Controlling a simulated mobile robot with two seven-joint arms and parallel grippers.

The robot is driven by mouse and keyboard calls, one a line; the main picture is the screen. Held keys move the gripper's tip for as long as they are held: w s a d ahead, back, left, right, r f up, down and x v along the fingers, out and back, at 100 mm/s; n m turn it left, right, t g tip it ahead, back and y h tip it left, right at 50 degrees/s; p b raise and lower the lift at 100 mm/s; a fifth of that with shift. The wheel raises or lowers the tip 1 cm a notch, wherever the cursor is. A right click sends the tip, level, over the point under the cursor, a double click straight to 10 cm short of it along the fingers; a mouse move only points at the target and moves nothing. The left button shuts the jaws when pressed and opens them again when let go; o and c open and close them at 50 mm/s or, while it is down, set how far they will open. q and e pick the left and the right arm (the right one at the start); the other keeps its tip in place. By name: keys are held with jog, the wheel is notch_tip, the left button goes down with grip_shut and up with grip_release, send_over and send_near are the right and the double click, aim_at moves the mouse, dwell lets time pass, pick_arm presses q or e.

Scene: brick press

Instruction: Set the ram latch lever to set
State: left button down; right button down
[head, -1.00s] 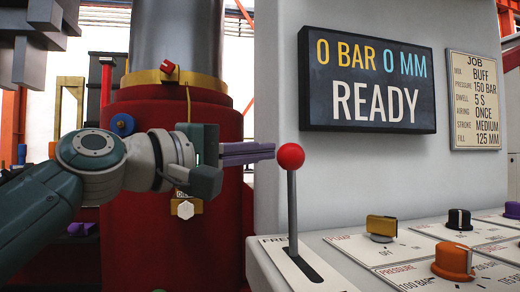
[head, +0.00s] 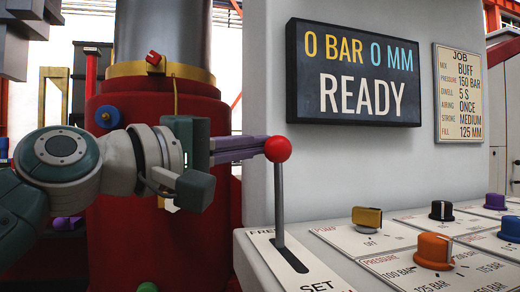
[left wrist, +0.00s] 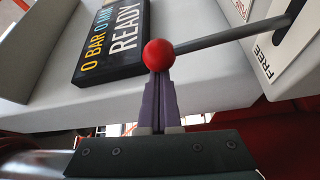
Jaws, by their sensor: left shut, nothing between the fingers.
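The ram latch lever has a red ball knob (head: 278,149) on a thin grey shaft (head: 279,205). The shaft stands nearly upright at the far, FREE end of the slot in its white plate (head: 300,268). SET is printed at the near end. My left gripper (head: 262,144) comes from the left with its purple fingers shut and empty. Its tips are at the left side of the knob and look to touch it. In the left wrist view the knob (left wrist: 158,55) sits right at the fingertips (left wrist: 160,82), partly hiding them. My right gripper is not in view.
A screen (head: 353,72) above reads 0 BAR 0 MM READY. A red press column (head: 160,235) stands behind my left arm.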

pick_arm(q)
jog(key=shift+s+d+f+m+g+h+b, duration=0.2)
jog(key=shift+s+d+f+m+h+b, duration=0.6)
jog(key=shift+s+m+b, duration=1.6)
jog(key=shift+s+d+f+m+g+h+b, duration=0.35)
jog(key=shift+s+m+h+b, duration=1.2)
jog(key=shift+b, duration=1.5)
jog(key=shift+s+d+f+m+g+h+b, duration=0.1)
jog(key=shift+s+d+f+m+h+b, duration=0.5)
jog(key=shift+s+m+b, duration=1.55)
jog(key=shift+w+d+r+b, duration=0.15)
jog(key=shift+w+b, duration=0.25)
jog(key=shift+b, duration=0.2)
